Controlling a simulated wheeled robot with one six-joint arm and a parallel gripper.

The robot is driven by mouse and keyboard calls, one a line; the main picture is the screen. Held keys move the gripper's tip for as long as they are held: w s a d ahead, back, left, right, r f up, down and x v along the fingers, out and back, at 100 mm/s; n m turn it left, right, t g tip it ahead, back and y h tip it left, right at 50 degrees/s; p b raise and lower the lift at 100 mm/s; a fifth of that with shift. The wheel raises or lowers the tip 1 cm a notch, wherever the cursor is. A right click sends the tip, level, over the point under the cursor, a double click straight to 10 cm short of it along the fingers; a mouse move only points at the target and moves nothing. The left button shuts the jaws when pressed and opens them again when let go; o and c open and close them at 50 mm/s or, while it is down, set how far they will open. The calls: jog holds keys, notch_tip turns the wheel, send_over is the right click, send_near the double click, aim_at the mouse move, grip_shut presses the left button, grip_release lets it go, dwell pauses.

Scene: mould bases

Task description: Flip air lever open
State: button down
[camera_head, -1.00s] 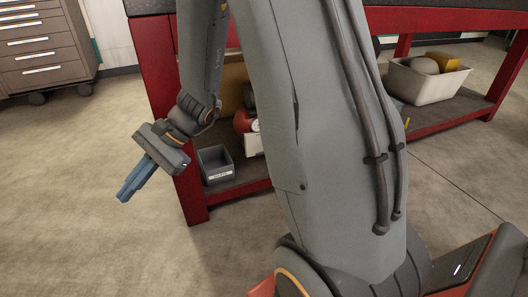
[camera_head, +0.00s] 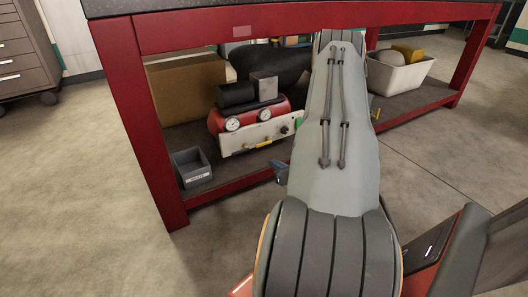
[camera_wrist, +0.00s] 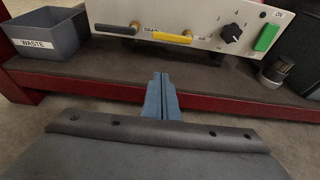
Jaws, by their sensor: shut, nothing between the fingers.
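A pale control panel (camera_wrist: 210,18) on the red compressor (camera_head: 222,120) carries two levers. A darker lever (camera_wrist: 115,28) lies flat to the left, beside a DRAIN label. My gripper (camera_wrist: 161,76) has its blue fingers shut together and empty, in front of and below the yellow lever, apart from it. In the head view only part of its blue fingers shows (camera_head: 281,171) beside my arm.
A dark knob (camera_wrist: 232,34) and a green switch (camera_wrist: 268,37) sit on the panel's right. A grey WASTE bin (camera_wrist: 47,38) stands left on the shelf. The red bench frame (camera_head: 160,150) and its top (camera_head: 300,18) enclose the shelf. A white tub (camera_head: 400,76) stands right.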

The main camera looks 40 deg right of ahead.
dwell(0.3)
jog(key=b+x, duration=0.4)
jog(key=x, duration=0.5)
jog(key=shift+w+f+b, duration=0.25)
jog(key=shift+w+b, duration=0.05)
jog(key=shift+w, duration=0.05)
notch_tip(320, 180, up, 2)
jog(key=shift+w+d+r+b, duration=0.1)
jog(key=shift+w+d+b, duration=0.05)
jog(key=shift+b, duration=0.15)
jog(key=shift+r+b, duration=0.35)
jog(key=shift+r, duration=0.65)
